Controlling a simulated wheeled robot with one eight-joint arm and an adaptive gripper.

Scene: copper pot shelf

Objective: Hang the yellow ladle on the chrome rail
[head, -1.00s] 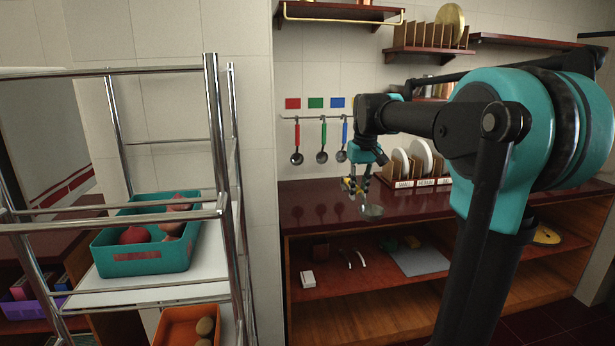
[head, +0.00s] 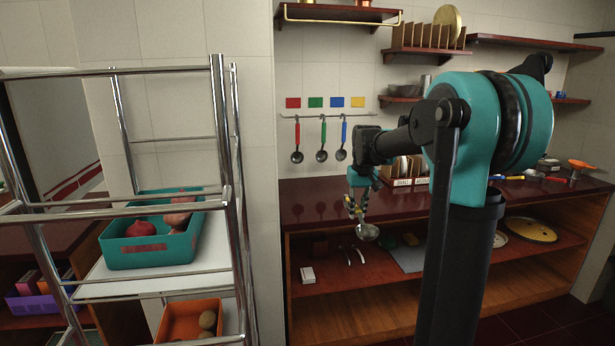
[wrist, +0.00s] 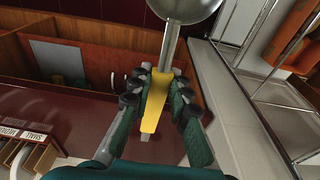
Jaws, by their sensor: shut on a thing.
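My gripper (head: 356,205) is shut on the yellow handle of the yellow ladle (wrist: 157,100). The ladle's steel bowl shows at the top of the wrist view and hangs below my gripper in the head view (head: 368,232), in front of the counter's edge. The chrome rail (head: 313,116) runs along the tiled wall, above and to the left of my gripper. Red (head: 297,141), green (head: 322,139) and blue (head: 343,140) ladles hang from it. Coloured squares sit above the rail, and the yellow square (head: 358,102) is at the right with no ladle visible under it.
A chrome rack (head: 228,190) with a teal bin (head: 150,250) and an orange bin (head: 185,325) stands at the left. The dark red counter (head: 315,205) is clear below the hanging ladles. A labelled plate rack (head: 405,182) stands behind my arm.

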